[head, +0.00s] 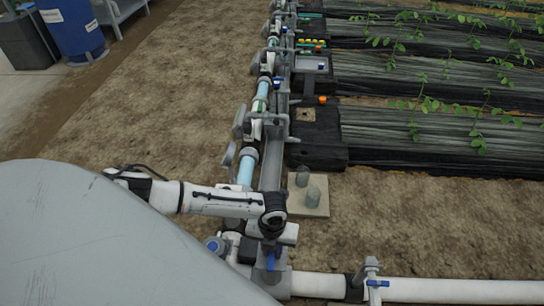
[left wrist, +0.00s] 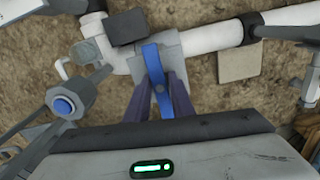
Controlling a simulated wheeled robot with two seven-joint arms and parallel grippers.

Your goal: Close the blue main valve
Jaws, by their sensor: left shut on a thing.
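The blue main valve has a blue lever handle (left wrist: 153,66) on a grey valve body at the white pipe. In the left wrist view the handle lies roughly crosswise to that pipe. My left gripper (left wrist: 160,98) has its two dark purple fingers shut on the handle, one on each side. In the head view a small part of the blue handle (head: 270,262) shows below my left gripper (head: 270,240), and my arm and wrist hide much of the valve. My right gripper is not in view.
A grey fitting with a round blue cap (left wrist: 62,106) stands left of the valve. Another blue lever (head: 377,283) sits on the white pipe (head: 450,291) to the right. A pipe line with several valves runs away beside the planted beds (head: 420,135). Bare soil lies left of it.

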